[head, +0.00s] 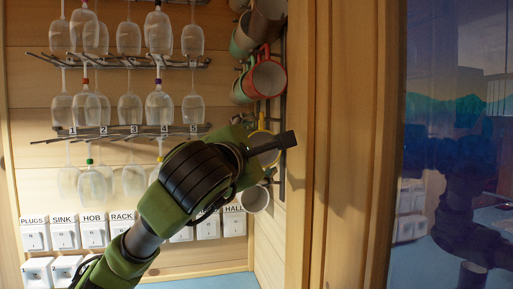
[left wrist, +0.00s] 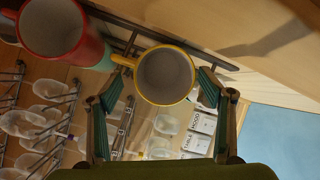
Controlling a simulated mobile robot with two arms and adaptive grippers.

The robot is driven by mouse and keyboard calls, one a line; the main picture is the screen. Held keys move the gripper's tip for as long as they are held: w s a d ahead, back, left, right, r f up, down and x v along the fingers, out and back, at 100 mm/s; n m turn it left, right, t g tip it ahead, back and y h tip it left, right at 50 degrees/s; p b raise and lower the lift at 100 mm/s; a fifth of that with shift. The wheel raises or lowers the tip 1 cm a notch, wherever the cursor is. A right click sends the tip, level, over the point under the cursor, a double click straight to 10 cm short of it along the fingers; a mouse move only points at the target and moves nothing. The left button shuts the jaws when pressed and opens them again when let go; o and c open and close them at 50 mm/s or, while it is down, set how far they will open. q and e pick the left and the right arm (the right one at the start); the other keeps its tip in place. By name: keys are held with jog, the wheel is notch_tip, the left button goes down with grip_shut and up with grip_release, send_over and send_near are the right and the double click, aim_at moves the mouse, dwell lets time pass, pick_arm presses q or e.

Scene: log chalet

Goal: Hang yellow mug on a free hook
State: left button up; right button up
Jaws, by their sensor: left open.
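The yellow mug (left wrist: 165,75) shows in the left wrist view with its mouth facing the camera and its yellow handle on the left, close to a dark rail (left wrist: 132,42). It seems to hang there; the contact at the handle is not clear. In the head view the yellow mug (head: 262,156) is mostly hidden behind my left gripper (head: 272,143). In the left wrist view my left gripper (left wrist: 160,92) is open, one finger on each side of the mug's lower part, not closed on it. My right gripper is out of view.
A red mug (head: 266,76) hangs above, with green and brown mugs around it; a pale mug (head: 254,199) is below. Glasses hang on racks (head: 125,132) at left, above labelled switches (head: 93,235). A wooden post (head: 340,140) and dark glass pane (head: 460,130) stand at right.

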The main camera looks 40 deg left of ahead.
pick_arm(q)
jog(key=shift+x, duration=1.05)
jog(key=shift+w, duration=0.15)
dwell(0.9)
jog(key=shift+b+v, duration=0.4)
jog(key=shift+v, duration=1.85)
dwell(2.7)
jog(key=v, duration=1.2)
